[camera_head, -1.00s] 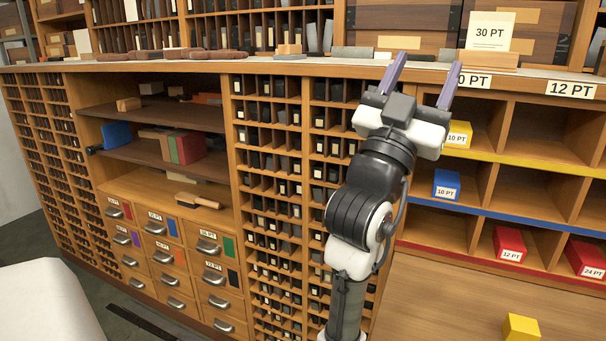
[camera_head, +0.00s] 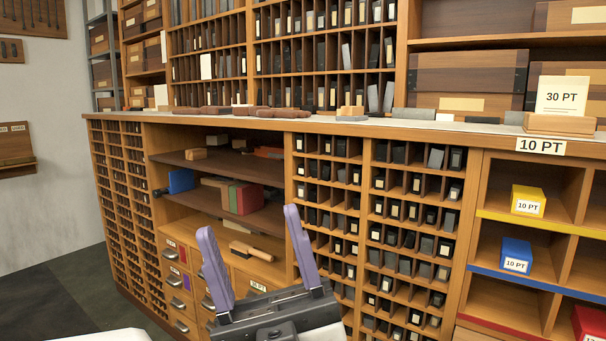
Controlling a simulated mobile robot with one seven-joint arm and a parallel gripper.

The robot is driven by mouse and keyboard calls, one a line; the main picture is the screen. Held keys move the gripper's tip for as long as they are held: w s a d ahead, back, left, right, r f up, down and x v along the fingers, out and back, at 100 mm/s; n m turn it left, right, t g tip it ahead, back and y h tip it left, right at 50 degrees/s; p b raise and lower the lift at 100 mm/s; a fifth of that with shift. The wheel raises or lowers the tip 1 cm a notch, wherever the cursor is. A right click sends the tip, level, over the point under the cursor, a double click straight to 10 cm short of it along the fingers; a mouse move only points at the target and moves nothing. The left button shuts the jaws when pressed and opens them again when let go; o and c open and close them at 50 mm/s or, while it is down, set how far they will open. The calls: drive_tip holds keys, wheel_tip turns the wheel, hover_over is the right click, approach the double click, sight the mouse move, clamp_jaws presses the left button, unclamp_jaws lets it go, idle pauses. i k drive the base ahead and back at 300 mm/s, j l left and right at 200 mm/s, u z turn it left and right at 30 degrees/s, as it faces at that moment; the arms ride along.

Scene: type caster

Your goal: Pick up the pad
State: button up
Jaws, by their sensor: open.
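My gripper (camera_head: 248,222) is open and empty, with its two purple fingers pointing up, low in the head view. It is in front of the open shelves and small drawers of the wooden cabinet (camera_head: 466,190). I cannot tell for sure which thing is the pad. A flat grey block (camera_head: 413,114) and several flat brown pieces (camera_head: 285,112) lie on the cabinet's top. A wooden-backed brush-like thing (camera_head: 251,251) lies on the low shelf, just behind and between the fingers as seen here. My gripper touches none of these as far as I can see.
The shelves hold a blue block (camera_head: 181,181) and a green-and-red block (camera_head: 243,198). Yellow (camera_head: 528,201) and blue (camera_head: 516,255) 10 PT boxes sit in cubbies at right. A 30 PT card (camera_head: 561,97) stands on top. Dark floor (camera_head: 70,285) is clear at left.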

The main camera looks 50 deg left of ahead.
sight(347, 112)
drive_tip(key=u, duration=1.2)
